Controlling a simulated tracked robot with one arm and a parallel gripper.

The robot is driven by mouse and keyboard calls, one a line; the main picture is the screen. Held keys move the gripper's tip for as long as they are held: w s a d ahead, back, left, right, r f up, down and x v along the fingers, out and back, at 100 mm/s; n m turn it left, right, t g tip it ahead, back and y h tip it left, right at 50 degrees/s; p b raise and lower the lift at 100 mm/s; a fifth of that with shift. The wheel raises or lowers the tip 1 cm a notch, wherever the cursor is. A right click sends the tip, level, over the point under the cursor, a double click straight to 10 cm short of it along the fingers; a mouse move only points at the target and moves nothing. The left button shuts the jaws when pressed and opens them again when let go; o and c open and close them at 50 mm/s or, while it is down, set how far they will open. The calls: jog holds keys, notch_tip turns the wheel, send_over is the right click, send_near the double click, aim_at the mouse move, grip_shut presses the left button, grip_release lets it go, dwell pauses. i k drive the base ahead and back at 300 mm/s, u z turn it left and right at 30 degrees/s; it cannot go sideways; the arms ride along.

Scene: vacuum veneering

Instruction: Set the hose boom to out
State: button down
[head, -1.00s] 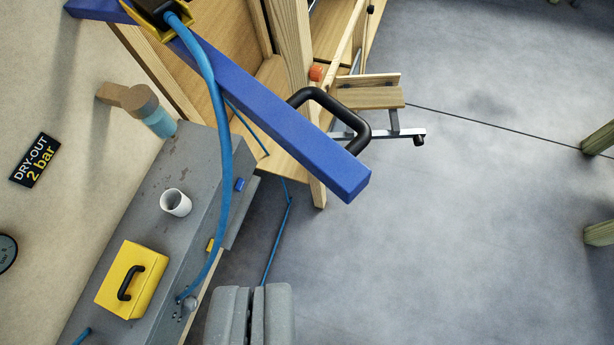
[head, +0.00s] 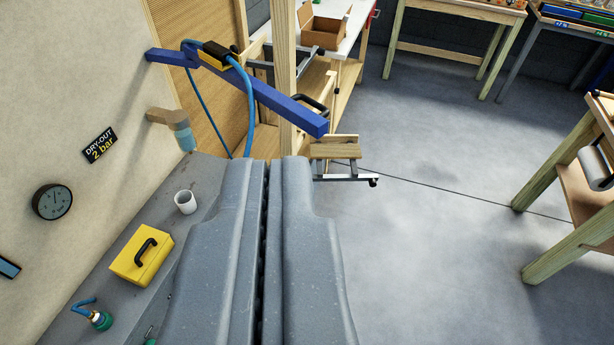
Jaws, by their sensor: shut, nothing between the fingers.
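The hose boom (head: 278,102) is a long blue beam. It runs from the wall at upper left, slanting down and right to a free end above the floor side of a wooden post. A black loop handle (head: 322,103) shows beside its free end. A blue hose (head: 251,108) hangs from a yellow and black holder (head: 217,55) on the beam. My gripper (head: 274,165) is grey, with its two fingers shut together and empty. It points up the picture toward the boom; its tips show just below the beam, apparently apart from it.
A grey bench (head: 205,172) along the wall holds a white cup (head: 185,202) and a yellow case (head: 141,255). A wooden step-like piece (head: 335,151) stands right of the post. Wooden tables (head: 455,12) stand behind and at right.

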aim_at(316, 125)
jog(key=u, duration=0.05)
jog(key=k, duration=0.65)
jog(key=z, duration=0.65)
jog(key=i, duration=1.8)
jog(key=u, duration=0.5)
